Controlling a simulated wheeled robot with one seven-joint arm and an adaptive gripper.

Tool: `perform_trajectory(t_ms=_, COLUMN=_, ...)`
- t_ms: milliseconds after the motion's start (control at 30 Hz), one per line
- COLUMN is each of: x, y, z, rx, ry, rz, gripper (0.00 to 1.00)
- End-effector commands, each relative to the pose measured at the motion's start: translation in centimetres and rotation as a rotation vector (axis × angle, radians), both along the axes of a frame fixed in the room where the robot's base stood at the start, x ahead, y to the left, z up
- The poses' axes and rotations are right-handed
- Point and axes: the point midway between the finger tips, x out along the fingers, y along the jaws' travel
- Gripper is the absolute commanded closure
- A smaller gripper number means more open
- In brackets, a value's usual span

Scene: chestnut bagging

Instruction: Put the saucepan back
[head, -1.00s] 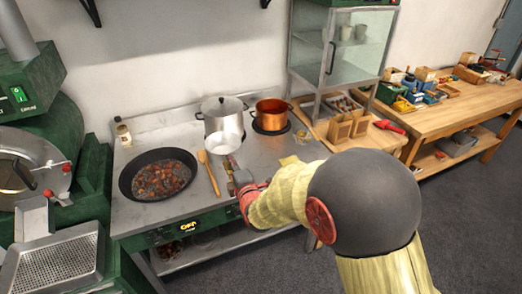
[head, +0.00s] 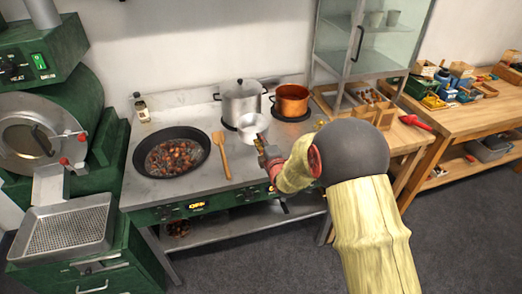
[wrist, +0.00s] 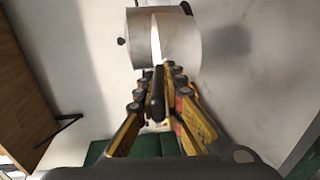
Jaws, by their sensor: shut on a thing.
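The small steel saucepan (head: 252,123) is at the front of the stockpot on the steel range in the head view, its pale inside showing. My gripper (head: 264,150) is on its near right side, shut on its handle. In the wrist view a steel round-walled vessel, which looks like the saucepan (wrist: 180,42), is straight ahead, and the dark handle (wrist: 155,97) is between the fingers of my gripper (wrist: 158,85). I cannot tell whether the pan's base touches the range.
The stockpot (head: 240,103) and copper pot (head: 291,101) stand at the back. A wide black pan (head: 137,158) of chestnuts and a wooden spatula (head: 223,158) are left. A wooden bench (head: 460,128) and glass-fronted cabinet (head: 345,40) are right.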

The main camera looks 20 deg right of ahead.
Motion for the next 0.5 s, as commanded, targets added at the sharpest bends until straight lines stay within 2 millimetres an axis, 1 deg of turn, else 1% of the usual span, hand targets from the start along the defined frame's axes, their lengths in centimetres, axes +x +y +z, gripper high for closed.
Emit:
perform_trajectory(t_ms=67, x=0.7, y=-0.3, z=-0.7, rx=-0.001, ry=-0.004, rz=0.000, gripper=1.00)
perform_trajectory(t_ms=267, x=1.3, y=-0.6, z=-1.4, rx=-0.001, ry=-0.004, rz=0.000, gripper=1.00)
perform_trajectory(t_ms=300, x=1.5, y=-0.7, z=-1.8, rx=-0.001, ry=-0.003, rz=0.000, gripper=1.00)
perform_trajectory(t_ms=500, x=1.5, y=-0.7, z=-4.6, rx=0.000, ry=-0.002, rz=0.001, gripper=1.00)
